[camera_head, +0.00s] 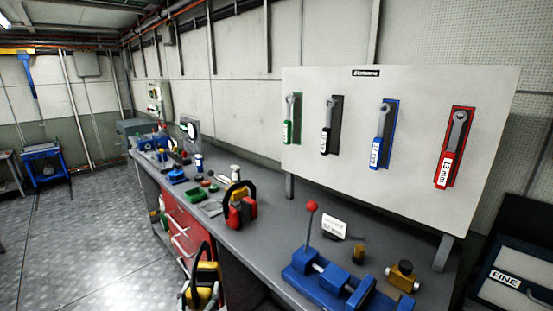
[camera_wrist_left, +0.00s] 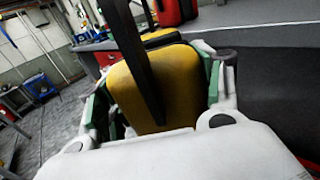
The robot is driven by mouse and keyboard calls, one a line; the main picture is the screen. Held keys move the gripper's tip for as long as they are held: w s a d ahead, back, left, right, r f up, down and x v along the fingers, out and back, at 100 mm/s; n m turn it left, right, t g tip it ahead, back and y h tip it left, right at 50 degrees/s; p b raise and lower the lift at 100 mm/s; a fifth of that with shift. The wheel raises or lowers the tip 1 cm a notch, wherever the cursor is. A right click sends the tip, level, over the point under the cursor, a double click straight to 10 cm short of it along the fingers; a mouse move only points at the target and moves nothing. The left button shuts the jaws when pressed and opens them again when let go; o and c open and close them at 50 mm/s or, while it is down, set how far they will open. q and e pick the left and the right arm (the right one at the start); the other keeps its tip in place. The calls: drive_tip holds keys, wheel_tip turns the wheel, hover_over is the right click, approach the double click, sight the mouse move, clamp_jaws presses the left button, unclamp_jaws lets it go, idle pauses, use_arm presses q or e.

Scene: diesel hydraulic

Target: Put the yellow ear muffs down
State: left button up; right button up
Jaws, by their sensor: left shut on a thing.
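The yellow ear muffs (camera_head: 206,284) have yellow cups and a black headband. In the head view they are at the bottom, in front of the workbench's front edge. In the left wrist view the yellow cup (camera_wrist_left: 172,88) fills the space between the green-padded fingers, with the black band rising over it. My left gripper (camera_head: 199,293) is shut on the yellow ear muffs and holds them upright. Its lower part is cut off by the frame. My right gripper is not in view.
Red ear muffs (camera_head: 241,207) stand on the grey workbench (camera_head: 262,233). A blue vise-like fixture (camera_head: 333,281) with a red-knobbed lever is at the bench's near end. Small parts and trays crowd the far end. A wrench board (camera_head: 310,165) stands behind. Bare bench top lies between the red ear muffs and the fixture.

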use_arm(q)
drive_tip(key=shift+r, duration=0.1)
idle(0.4)
drive_tip(key=s+f, duration=0.4)
drive_tip(key=f, duration=0.1)
drive_tip(key=shift+s+f, duration=0.35)
drive_tip(key=shift+f, duration=0.05)
idle(0.4)
drive_tip(key=shift+r, duration=0.15)
